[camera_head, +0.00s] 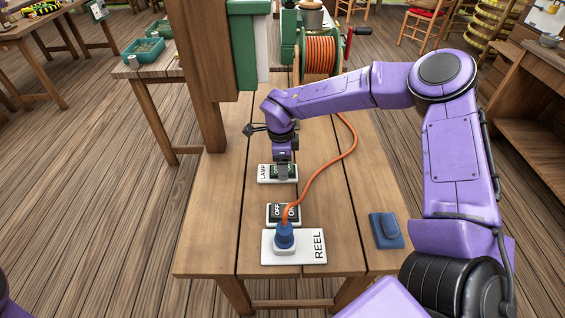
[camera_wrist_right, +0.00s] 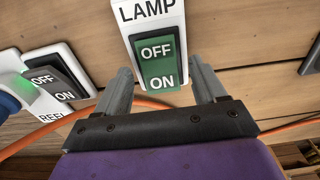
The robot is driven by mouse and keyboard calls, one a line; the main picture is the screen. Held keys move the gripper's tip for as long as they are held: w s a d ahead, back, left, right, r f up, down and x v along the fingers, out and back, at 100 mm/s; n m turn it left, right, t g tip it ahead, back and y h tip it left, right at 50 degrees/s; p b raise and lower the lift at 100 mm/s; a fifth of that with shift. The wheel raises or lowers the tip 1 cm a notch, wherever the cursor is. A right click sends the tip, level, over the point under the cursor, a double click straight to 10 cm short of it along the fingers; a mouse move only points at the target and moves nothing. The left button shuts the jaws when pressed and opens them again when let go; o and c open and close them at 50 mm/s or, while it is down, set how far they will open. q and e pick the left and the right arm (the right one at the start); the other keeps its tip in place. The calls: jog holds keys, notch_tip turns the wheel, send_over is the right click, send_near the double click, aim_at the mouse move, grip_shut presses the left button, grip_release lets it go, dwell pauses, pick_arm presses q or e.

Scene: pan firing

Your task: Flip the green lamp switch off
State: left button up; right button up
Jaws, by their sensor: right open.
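The lamp switch is a green rocker (camera_wrist_right: 159,60) marked OFF and ON, set in a white plate lettered LAMP (camera_wrist_right: 148,12). In the head view its plate (camera_head: 263,173) lies on the wooden bench, partly hidden by my right gripper (camera_head: 282,172). In the right wrist view the open, empty fingers of my right gripper (camera_wrist_right: 160,68) point at the rocker's ON end, one to each side. I cannot tell whether they touch it or which end is pressed in. My left gripper is out of view.
A dark reel switch (camera_head: 283,213) sits nearer on the bench (camera_head: 215,235). A blue plug (camera_head: 285,238) stands in the REEL plate (camera_head: 306,257). Its orange cord (camera_head: 338,163) runs to the cable reel (camera_head: 319,56). A blue object (camera_head: 386,230) lies right. A wooden post (camera_head: 197,75) rises left.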

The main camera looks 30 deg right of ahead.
notch_tip(320, 180, up, 10)
jog(key=shift+w+a+r+b, duration=0.15)
jog(key=shift+a+r+b, duration=0.1)
jog(key=shift+b, duration=0.2)
